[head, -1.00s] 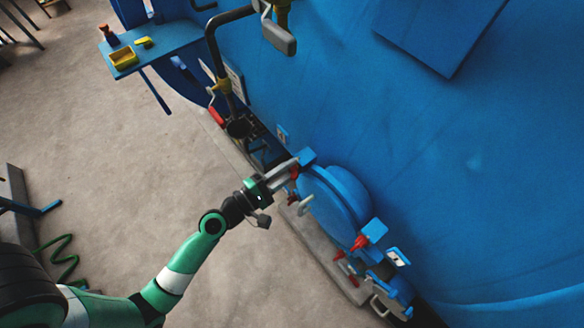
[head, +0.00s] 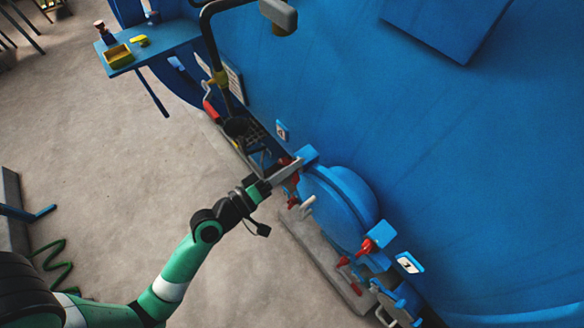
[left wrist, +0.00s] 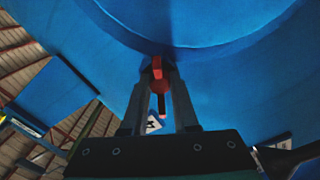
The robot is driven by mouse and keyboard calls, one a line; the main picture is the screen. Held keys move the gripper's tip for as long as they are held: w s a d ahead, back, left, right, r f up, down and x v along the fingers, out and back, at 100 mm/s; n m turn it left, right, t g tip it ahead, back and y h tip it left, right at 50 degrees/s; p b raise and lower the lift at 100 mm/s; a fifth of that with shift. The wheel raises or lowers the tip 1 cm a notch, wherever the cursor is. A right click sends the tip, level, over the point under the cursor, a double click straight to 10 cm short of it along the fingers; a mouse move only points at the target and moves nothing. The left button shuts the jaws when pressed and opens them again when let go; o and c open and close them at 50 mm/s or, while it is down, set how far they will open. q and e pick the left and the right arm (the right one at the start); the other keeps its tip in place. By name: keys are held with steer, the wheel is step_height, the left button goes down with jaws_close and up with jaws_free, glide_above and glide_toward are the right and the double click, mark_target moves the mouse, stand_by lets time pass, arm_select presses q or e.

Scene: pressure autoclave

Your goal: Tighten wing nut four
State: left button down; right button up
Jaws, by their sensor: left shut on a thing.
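My left gripper (head: 290,166) is at the blue lug on the upper left edge of the round blue door (head: 345,200). In the left wrist view its two fingers (left wrist: 158,78) are shut on a red wing nut (left wrist: 157,68), one finger on either side. In the head view the fingers partly hide this nut. Other red wing nuts sit around the door: one (head: 366,246) at the lower right lug, one (head: 292,202) just below my gripper. My right gripper is not in view.
The large blue vessel wall (head: 440,170) fills the right side. A dark pipe (head: 212,50) rises near the upper middle. A blue shelf (head: 165,45) with a yellow bin (head: 119,56) stands at upper left.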

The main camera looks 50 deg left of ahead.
arm_select(q)
steer(key=m+b, duration=0.3)
steer(key=m, duration=0.4)
steer(key=shift+d+m+b, duration=0.1)
steer(key=shift+m+b, duration=1.2)
steer(key=shift+m, duration=1.4)
steer(key=c, duration=0.7)
jaws_free()
